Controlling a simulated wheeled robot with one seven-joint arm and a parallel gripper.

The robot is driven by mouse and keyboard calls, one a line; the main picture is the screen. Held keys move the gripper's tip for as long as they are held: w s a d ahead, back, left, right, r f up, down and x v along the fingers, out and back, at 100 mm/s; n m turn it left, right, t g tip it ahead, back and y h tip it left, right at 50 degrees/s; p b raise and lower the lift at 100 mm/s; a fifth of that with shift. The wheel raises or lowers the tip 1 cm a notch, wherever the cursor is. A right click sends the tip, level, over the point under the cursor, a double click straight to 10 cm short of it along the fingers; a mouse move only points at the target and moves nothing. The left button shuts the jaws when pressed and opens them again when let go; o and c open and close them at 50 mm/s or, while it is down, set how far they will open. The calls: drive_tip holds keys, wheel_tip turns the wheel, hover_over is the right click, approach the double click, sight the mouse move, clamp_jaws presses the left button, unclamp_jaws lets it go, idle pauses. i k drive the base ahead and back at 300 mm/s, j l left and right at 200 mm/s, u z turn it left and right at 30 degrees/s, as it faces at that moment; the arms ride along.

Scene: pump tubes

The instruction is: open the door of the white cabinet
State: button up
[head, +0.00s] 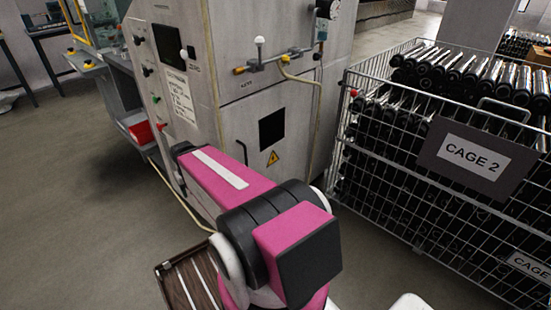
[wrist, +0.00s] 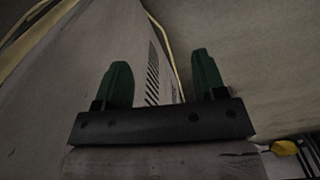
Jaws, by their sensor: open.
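The tall off-white cabinet (head: 235,110) stands upright at the centre of the head view, worn and stained. One face has a dark screen and a printed sheet; the other has a black square and a yellow warning triangle. I see no open gap in either face; which panel is the door I cannot tell. My arm reaches toward the cabinet's lower part, and my gripper is hidden in the head view. In the wrist view my gripper (wrist: 161,78) has two dark green fingers spread apart, with nothing held between them. A pale panel with black slots (wrist: 153,78) lies beyond them.
A wire cage (head: 430,215) labelled CAGE 2, full of black and silver tubes, stands close to the cabinet's right. A yellowish hose (head: 318,120) hangs down the cabinet. A grey bench with a red bin (head: 142,131) stands at left. The floor (head: 70,190) at left is clear.

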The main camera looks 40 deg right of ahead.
sight(266, 131)
drive_tip(key=k+l+u, duration=0.15)
drive_tip(key=k+l, duration=0.15)
drive_tip(key=k, duration=0.15)
drive_tip(key=k+l+u, duration=0.15)
drive_tip(key=k, duration=0.3)
